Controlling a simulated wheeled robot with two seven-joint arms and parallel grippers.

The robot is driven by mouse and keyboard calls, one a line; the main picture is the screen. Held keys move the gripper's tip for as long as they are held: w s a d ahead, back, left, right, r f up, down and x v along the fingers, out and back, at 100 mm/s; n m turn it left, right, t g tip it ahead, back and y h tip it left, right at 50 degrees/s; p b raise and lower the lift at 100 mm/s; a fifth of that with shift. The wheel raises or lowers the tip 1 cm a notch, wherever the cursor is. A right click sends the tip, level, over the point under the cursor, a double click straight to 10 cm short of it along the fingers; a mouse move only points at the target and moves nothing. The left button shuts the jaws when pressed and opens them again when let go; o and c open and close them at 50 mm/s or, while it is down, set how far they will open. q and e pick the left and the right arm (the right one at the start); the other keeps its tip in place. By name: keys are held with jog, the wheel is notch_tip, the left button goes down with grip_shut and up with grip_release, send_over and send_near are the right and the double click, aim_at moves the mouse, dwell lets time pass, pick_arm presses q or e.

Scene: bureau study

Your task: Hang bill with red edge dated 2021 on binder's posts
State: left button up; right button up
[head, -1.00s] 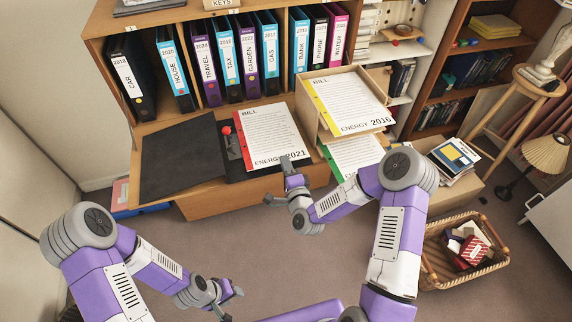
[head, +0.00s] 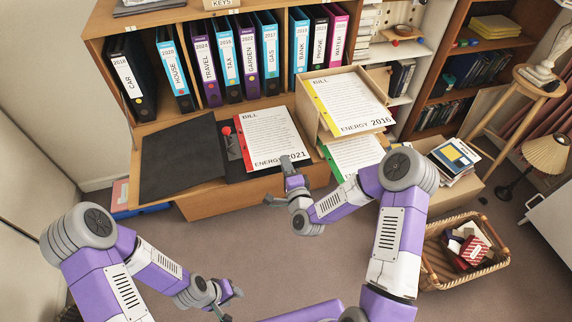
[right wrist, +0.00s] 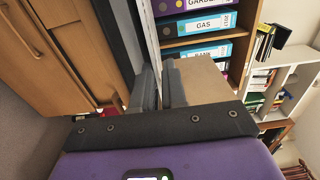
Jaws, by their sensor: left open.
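The bill with the red edge, "ENERGY 2021" (head: 268,135), is over the right half of the open black binder (head: 180,158). A red knob (head: 226,131) shows on the binder's mechanism, left of the bill; I cannot make out the posts. My right gripper (head: 289,164) is at the bill's front edge, one finger over the date. In the right wrist view, the bill (right wrist: 152,45) is edge-on and enters between the close fingers (right wrist: 161,88), which appear shut on it. My left gripper (head: 227,298) is open and empty, low over the floor.
A tray stack right of the binder holds the yellow-edged "ENERGY 2016" bill (head: 348,104) and a green-edged bill (head: 353,155). Several upright binders stand on the shelf (head: 137,128) behind. A wicker basket (head: 432,272) is on the floor at right.

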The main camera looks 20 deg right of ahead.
jog(key=shift+s, duration=0.15)
jog(key=shift+s+b, duration=0.4)
jog(key=shift+s, duration=1.2)
jog(key=shift+o, duration=1.4)
jog(key=o, duration=0.6)
jog(key=shift+c, duration=0.2)
jog(key=shift+s, duration=0.1)
